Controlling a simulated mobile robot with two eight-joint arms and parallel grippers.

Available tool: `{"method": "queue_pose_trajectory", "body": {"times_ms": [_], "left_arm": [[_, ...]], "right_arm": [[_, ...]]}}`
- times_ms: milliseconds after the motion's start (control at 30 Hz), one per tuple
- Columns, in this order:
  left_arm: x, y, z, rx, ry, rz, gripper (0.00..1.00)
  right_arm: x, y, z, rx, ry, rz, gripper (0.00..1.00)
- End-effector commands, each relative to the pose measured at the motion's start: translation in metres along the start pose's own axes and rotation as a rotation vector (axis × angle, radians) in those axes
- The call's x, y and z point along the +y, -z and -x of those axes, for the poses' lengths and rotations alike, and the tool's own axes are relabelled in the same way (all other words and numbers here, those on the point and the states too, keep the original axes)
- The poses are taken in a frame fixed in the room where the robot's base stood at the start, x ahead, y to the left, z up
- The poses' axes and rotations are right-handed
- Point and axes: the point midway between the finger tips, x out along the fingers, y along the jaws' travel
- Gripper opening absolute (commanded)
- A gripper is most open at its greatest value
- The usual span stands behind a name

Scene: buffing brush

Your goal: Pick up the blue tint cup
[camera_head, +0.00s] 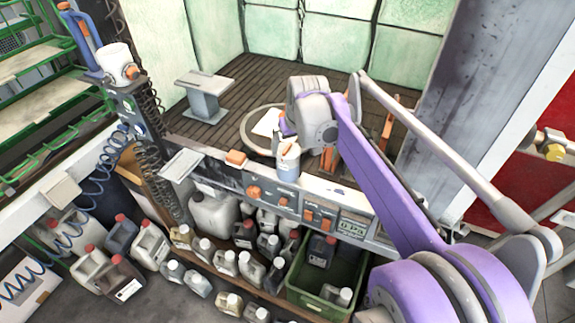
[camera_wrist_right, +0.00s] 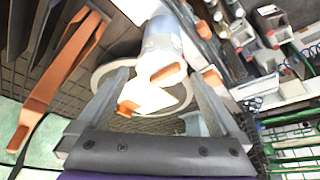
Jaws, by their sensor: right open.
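The blue tint cup (camera_head: 288,160), a pale cup with a blue lower part, stands on the ledge of the workbench in the head view. My right gripper (camera_head: 288,130) is just above and behind it there, its fingers mostly hidden by the wrist. In the right wrist view the pale blue-white cup (camera_wrist_right: 166,42) shows beyond and between the spread fingers of my right gripper (camera_wrist_right: 162,76). The gripper is open, and I cannot tell whether a finger touches the cup. My left gripper is out of view.
Several jugs and a green crate (camera_head: 318,303) stand below. A white-and-orange cup (camera_head: 118,62) stands on a post at upper left.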

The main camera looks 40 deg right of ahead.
Motion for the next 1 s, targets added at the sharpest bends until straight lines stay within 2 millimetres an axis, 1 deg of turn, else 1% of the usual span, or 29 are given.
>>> {"method": "queue_pose_trajectory", "body": {"times_ms": [33, 100, 200, 367, 600, 667, 800, 967, 1000], "left_arm": [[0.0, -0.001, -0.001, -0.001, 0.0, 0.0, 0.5], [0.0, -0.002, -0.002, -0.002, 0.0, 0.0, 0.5], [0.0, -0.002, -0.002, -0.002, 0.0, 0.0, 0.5], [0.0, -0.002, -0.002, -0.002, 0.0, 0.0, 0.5], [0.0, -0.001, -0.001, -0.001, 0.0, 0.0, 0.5], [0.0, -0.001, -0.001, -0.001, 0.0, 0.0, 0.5], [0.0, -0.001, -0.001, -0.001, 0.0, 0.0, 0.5], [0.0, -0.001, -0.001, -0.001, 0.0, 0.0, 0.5], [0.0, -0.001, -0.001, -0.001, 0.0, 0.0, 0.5]], "right_arm": [[0.0, -0.001, -0.01, 0.0, 0.0, 0.001, 1.0], [-0.001, -0.001, -0.022, 0.0, 0.0, 0.001, 1.0], [-0.001, -0.001, -0.033, 0.0, 0.0, 0.001, 1.0], [-0.001, -0.001, -0.044, 0.001, 0.0, 0.001, 1.0], [-0.004, -0.001, -0.079, 0.001, 0.0, 0.002, 1.0], [-0.004, -0.002, -0.085, 0.001, 0.0, 0.002, 1.0], [-0.004, -0.002, -0.091, 0.001, 0.0, 0.001, 1.0], [-0.004, -0.002, -0.091, 0.001, 0.0, 0.001, 1.0], [-0.004, -0.002, -0.091, 0.001, 0.0, 0.001, 0.95]]}}
